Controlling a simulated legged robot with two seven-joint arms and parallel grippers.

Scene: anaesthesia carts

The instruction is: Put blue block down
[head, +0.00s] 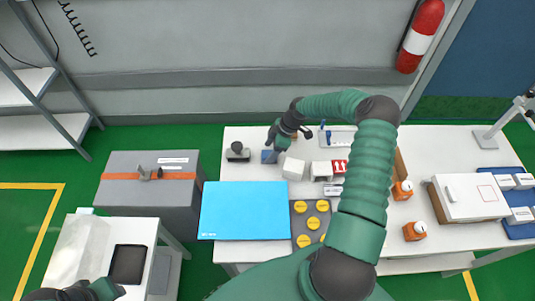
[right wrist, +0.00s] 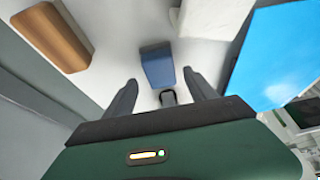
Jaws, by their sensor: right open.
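The blue block (head: 268,157) is on the white table, left of a white box. In the right wrist view the blue block (right wrist: 157,65) shows between and just beyond my right fingertips, with a gap on each side. My right gripper (head: 278,141) is open and reaches down over the block; its fingers (right wrist: 160,77) show apart in the wrist view. How high the block sits relative to the table is hard to tell. My left gripper (head: 95,291) is partly cut off at the bottom left, and its jaws are unclear.
A bright blue panel (head: 245,210) lies at the table's front left. White boxes (head: 294,169) stand right of the block, and a dark stamp-like object (head: 237,152) left of it. A brown block (right wrist: 52,36) shows in the wrist view. A tray with yellow discs (head: 311,222) is in front.

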